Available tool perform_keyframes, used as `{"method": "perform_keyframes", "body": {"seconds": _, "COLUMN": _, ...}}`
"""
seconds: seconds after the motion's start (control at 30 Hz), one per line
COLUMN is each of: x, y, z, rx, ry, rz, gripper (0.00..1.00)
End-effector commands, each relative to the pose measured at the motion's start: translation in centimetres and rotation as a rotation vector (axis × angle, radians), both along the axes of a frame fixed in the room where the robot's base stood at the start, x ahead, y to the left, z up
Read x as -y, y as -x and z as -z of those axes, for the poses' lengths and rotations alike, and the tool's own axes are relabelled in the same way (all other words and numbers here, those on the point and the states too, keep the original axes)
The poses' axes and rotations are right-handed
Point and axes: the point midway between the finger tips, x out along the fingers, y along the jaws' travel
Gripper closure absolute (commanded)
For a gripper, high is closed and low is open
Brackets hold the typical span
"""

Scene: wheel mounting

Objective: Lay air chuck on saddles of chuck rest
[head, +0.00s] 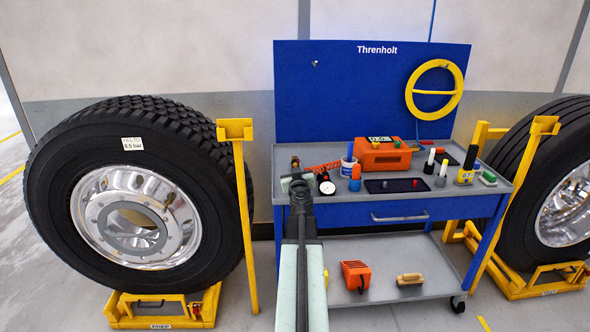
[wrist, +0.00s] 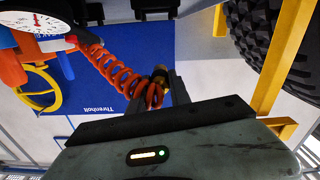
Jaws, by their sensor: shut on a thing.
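My gripper (head: 297,179) is over the left end of the cart's top in the head view. In the wrist view, my gripper (wrist: 158,97) is shut on the brass-coloured air chuck (wrist: 160,75), which shows between the two fingers. The chuck's small end (head: 295,161) shows just beyond my gripper in the head view. An orange coiled hose (wrist: 115,72) runs from the chuck; the hose (head: 322,167) leads right towards the orange inflator box (head: 382,154). I cannot make out the chuck rest's saddles; my gripper and arm may hide them.
The blue cart (head: 345,217) carries a round gauge (head: 327,188), a white-and-blue tub (head: 348,166), a dark tray (head: 412,186) and several bottles. A large wheel (head: 60,190) with a yellow post (head: 245,230) stands left. Another wheel (head: 515,160) stands right.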

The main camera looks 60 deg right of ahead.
Motion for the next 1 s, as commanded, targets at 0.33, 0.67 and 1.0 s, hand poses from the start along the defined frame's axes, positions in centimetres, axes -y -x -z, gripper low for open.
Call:
{"method": "perform_keyframes", "body": {"seconds": 0.33, "x": 0.0, "y": 0.0, "z": 4.3, "rx": 0.0, "ry": 0.0, "rz": 0.0, "gripper": 1.0}}
{"method": "perform_keyframes", "body": {"seconds": 0.67, "x": 0.1, "y": 0.0, "z": 7.3, "rx": 0.0, "ry": 0.0, "rz": 0.001, "gripper": 1.0}}
{"method": "perform_keyframes", "body": {"seconds": 1.0, "x": -0.1, "y": 0.3, "z": 7.5, "rx": -0.009, "ry": 0.005, "rz": 0.001, "gripper": 0.68}}
